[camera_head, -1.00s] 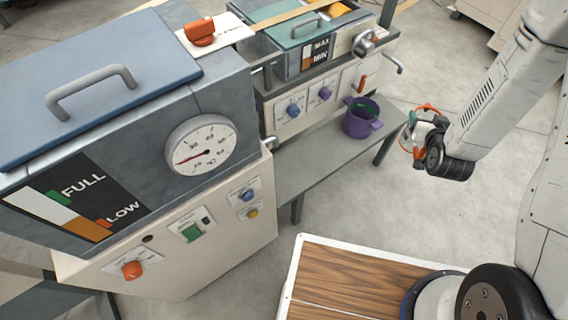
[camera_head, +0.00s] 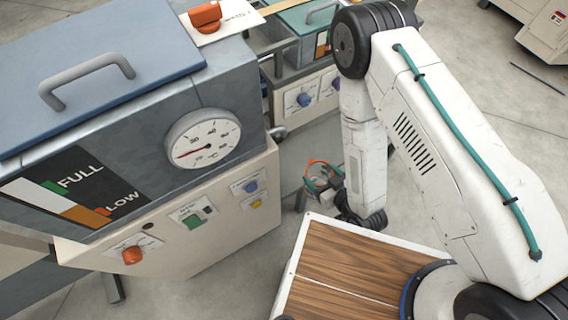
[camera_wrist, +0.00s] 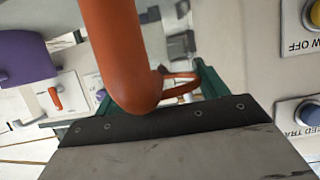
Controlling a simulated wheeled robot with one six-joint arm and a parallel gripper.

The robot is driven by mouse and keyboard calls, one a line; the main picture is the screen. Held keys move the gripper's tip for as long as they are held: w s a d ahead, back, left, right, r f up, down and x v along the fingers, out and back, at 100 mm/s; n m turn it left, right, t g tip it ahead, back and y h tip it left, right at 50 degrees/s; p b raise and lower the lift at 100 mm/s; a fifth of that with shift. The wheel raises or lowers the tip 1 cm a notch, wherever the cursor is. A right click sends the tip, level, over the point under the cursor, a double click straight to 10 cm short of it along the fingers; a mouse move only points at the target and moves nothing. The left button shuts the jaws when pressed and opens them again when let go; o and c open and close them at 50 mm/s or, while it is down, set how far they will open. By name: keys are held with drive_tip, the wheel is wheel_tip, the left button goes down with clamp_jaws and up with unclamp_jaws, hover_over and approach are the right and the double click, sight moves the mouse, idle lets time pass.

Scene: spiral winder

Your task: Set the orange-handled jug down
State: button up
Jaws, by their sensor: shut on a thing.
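The orange handle (camera_wrist: 112,50) of the jug rises large through the middle of the wrist view, against the dark edge of my gripper (camera_wrist: 155,112). In the head view, my gripper (camera_head: 328,184) hangs low between the large machine and the wood-topped deck, with the orange-handled jug (camera_head: 318,164) at it. My gripper is shut on the jug's handle. The jug is small there, and its body is hard to make out. I see no surface touching it from below.
The large grey-and-cream machine (camera_head: 165,85), with a round dial (camera_head: 202,138) and knobs, stands close on the left. A purple pot (camera_wrist: 25,55) shows at the left of the wrist view; my arm hides its area in the head view. Open floor (camera_head: 500,90) lies at the back right.

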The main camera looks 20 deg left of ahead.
drive_tip(key=w+a+f, duration=0.2)
drive_tip(key=w+a, duration=0.1)
drive_tip(key=a, duration=0.4)
drive_tip(key=w+a+f, duration=0.3)
drive_tip(key=a, duration=0.4)
drive_tip(key=shift+w, duration=0.4)
drive_tip(key=shift+a, duration=0.1)
drive_tip(key=o, duration=1.3)
drive_tip(key=shift+f, duration=0.15)
drive_tip(key=v, duration=1.2)
